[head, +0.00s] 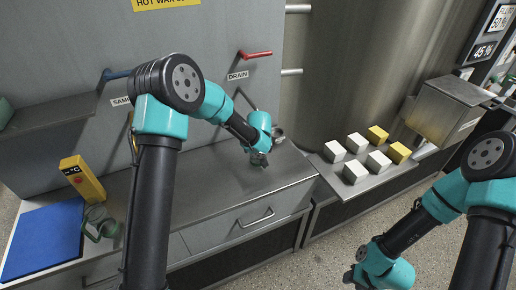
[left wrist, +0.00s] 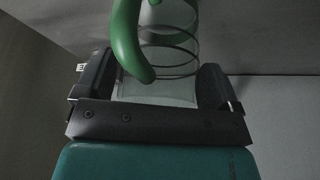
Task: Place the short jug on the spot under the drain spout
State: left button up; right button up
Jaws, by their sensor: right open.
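A clear jug with dark rings and a green handle (left wrist: 133,45) stands between the fingers of my left gripper (left wrist: 157,92) in the left wrist view. In the head view my left gripper (head: 258,160) is low over the steel counter near the wall, below the DRAIN label (head: 237,76) and red lever (head: 256,54). The jug there is mostly hidden by the gripper and arm, and so is the spot under the spout. My right gripper (head: 352,276) is open and empty above the floor.
Another green-handled jug (head: 101,222) stands at the left beside a blue mat (head: 42,240) and a yellow thermometer box (head: 82,180). White and yellow blocks (head: 356,172) sit on a shelf at the right. The counter (head: 215,205) in front of my left gripper is clear.

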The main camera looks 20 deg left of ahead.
pick_arm(q)
jog(key=shift+o, duration=0.3)
jog(key=shift+s+r, duration=0.15)
jog(key=shift+r, duration=0.4)
jog(key=shift+s+d+r, duration=0.1)
jog(key=shift+s+r, duration=0.1)
jog(key=shift+s, duration=0.1)
jog(key=s+d, duration=0.1)
jog(key=s, duration=0.2)
jog(key=s+d, duration=0.1)
jog(key=s, duration=0.3)
jog(key=s+d, duration=0.1)
jog(key=s, duration=0.3)
jog(key=shift+d, duration=0.25)
